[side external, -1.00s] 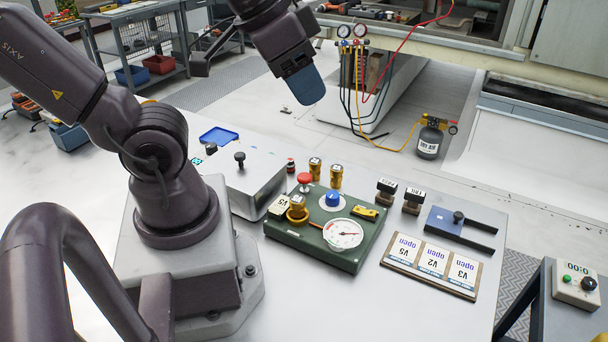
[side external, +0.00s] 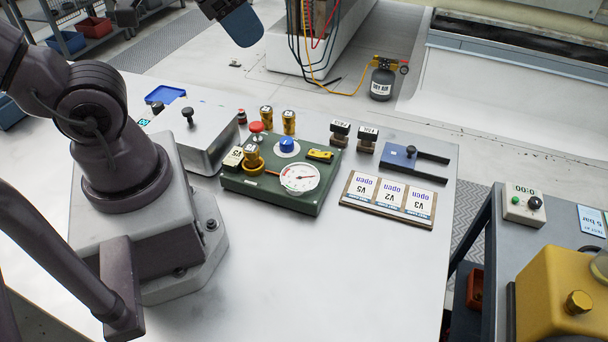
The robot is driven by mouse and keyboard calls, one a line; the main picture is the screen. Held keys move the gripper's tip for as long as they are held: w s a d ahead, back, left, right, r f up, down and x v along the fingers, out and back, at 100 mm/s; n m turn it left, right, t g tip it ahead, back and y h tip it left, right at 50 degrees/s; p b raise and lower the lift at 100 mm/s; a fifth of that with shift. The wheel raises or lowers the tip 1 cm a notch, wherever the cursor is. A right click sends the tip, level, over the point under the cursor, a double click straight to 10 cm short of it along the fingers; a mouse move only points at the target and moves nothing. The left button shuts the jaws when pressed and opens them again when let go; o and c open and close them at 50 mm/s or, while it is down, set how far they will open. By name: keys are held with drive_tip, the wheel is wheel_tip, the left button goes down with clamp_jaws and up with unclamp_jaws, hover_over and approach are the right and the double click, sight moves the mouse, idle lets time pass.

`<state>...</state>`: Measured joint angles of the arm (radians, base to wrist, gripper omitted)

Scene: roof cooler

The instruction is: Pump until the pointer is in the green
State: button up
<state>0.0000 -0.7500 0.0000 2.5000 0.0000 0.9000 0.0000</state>
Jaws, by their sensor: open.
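A green box (side external: 250,187) stands on the grey bench. On it are a white round gauge (side external: 300,178) with red on its dial, a red button (side external: 257,127), a blue knob (side external: 287,145) on a white disc and a brass valve (side external: 253,159) tagged V5. The gauge is too small to tell where its pointer stands. My gripper (side external: 236,18) is at the top edge of the view, well above the bench and apart from the box. Its blue fingertip shows; most of it is cut off. It is open, and nothing shows in it.
Brass cylinders (side external: 289,122), two black-handled stamps (side external: 367,140), a blue fork-like tool (side external: 410,160) and a card board (side external: 388,200) reading V5, V2, V3 "open" surround the box. A grey metal box (side external: 188,140) stands left. A yellow machine (side external: 560,300) is lower right. The front bench is clear.

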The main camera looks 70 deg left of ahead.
clamp_jaws()
idle(1.7)
